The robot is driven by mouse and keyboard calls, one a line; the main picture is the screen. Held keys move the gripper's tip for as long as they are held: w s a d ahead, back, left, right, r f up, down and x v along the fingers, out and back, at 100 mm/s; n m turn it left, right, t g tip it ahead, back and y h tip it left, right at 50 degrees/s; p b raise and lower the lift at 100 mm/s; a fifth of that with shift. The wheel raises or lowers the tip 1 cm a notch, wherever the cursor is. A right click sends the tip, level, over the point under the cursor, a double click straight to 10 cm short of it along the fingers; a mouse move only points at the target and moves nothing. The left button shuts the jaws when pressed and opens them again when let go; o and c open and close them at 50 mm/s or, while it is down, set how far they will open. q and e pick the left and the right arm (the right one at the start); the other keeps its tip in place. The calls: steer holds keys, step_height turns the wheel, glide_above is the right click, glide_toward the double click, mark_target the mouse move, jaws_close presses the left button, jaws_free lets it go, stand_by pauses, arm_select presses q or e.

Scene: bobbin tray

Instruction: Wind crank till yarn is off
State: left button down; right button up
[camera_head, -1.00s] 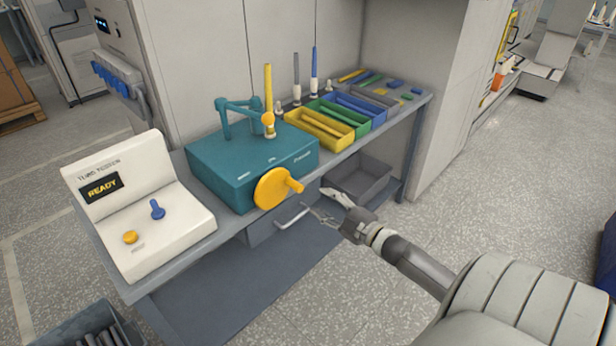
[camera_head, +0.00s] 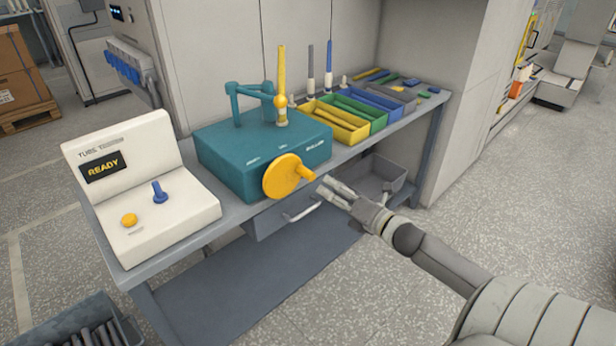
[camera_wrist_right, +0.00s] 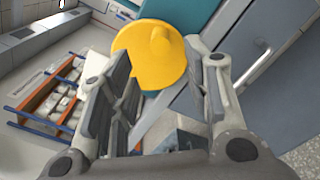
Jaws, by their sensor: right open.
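The teal winder (camera_head: 262,150) stands on the grey bench. Its yellow crank disc (camera_head: 288,177) is on the front face, with a yellow handle knob (camera_head: 306,173) sticking out to the right. A yellow tube (camera_head: 282,72) stands upright on top beside a teal arm, with a yellow ball (camera_head: 281,101) low on it. My right gripper (camera_head: 328,189) is open and empty, just right of and slightly below the knob, apart from it. In the right wrist view the crank disc (camera_wrist_right: 150,55) shows beyond the open fingers (camera_wrist_right: 160,85). My left gripper is not in view.
A white console (camera_head: 140,205) reading READY stands left on the bench. Yellow, green and blue trays (camera_head: 338,122) stand behind right of the winder. A drawer handle (camera_head: 301,211) and a grey bin (camera_head: 383,181) lie below the bench top. Floor at right is free.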

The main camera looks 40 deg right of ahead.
mark_target(308, 175)
steer(key=shift+w+a, duration=0.2)
steer(key=shift+w, duration=2.2)
steer(key=shift+w+a, duration=0.15)
steer(key=shift+w, duration=2.25)
jaws_close()
steer(key=shift+f, duration=0.1)
